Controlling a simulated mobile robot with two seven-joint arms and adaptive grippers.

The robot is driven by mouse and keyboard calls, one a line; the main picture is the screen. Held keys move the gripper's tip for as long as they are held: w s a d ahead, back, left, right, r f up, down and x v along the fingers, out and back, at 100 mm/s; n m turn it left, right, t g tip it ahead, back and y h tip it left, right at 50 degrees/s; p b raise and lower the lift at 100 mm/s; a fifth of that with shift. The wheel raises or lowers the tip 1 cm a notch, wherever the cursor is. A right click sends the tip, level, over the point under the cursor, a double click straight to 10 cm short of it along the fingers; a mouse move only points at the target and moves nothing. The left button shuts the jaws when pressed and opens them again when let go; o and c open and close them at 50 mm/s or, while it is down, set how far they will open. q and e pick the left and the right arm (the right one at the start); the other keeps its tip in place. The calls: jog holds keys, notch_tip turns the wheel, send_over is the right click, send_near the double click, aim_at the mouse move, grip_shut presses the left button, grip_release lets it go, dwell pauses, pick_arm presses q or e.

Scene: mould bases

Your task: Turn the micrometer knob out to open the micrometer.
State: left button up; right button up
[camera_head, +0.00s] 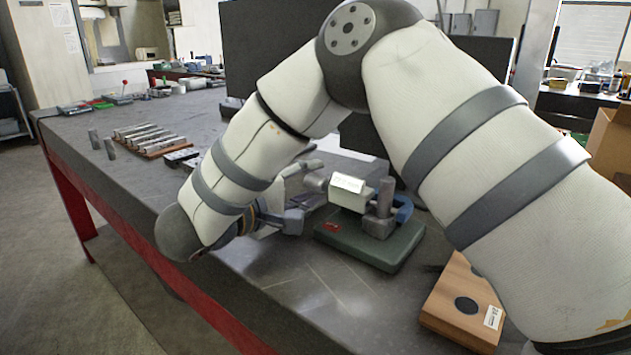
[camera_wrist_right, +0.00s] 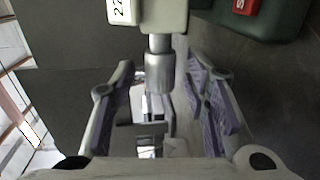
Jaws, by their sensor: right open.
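The micrometer (camera_head: 348,192) sits in a grey clamp on a dark green stand (camera_head: 370,245). It has a pale labelled block and a blue curved frame at its right. Its silver knob (camera_wrist_right: 160,75) points down from the pale block (camera_wrist_right: 165,14) in the right wrist view. My right gripper (camera_head: 298,195) is at the knob's end, left of the block. In the right wrist view my right gripper (camera_wrist_right: 160,68) is open, one finger on each side of the knob, with gaps at both sides. My left gripper is not in view.
A wooden box (camera_head: 462,305) with dark round inserts lies right of the stand. A rack of metal bars (camera_head: 150,140) stands farther left on the grey bench (camera_head: 105,165). A dark panel stands behind. The bench front before the stand is clear.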

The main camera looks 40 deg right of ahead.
jog(key=shift+w+d+f, duration=0.1)
jog(key=shift+w+d, duration=0.1)
jog(key=shift+d, duration=0.5)
grip_shut()
jog(key=y, duration=0.3)
jog(key=shift+g, duration=0.4)
jog(key=shift+g+y, duration=0.5)
jog(key=shift+y, duration=1.3)
grip_release()
